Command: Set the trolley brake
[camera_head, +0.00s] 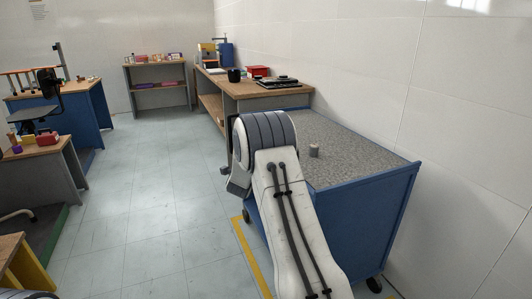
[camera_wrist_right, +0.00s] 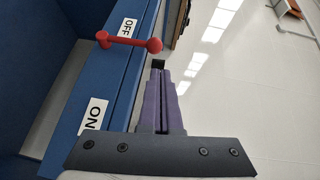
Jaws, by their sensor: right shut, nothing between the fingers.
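The trolley (camera_head: 395,205) is blue with a speckled grey top and stands against the right wall. In the right wrist view its blue side (camera_wrist_right: 75,125) carries a white OFF label (camera_wrist_right: 127,27) and a white ON label (camera_wrist_right: 94,115). The red brake lever (camera_wrist_right: 128,42), with a round knob, lies beside the OFF label. My right gripper (camera_wrist_right: 158,66) has its purple fingers shut and empty, with the tips just below the knob in the picture; I cannot tell whether they touch. In the head view my right arm hides the lever and the gripper fingers. My left gripper is out of view.
A wooden workbench (camera_head: 245,90) adjoins the trolley's far end. A yellow floor line (camera_head: 252,258) runs along its left side. The tiled floor (camera_head: 150,200) to the left is clear.

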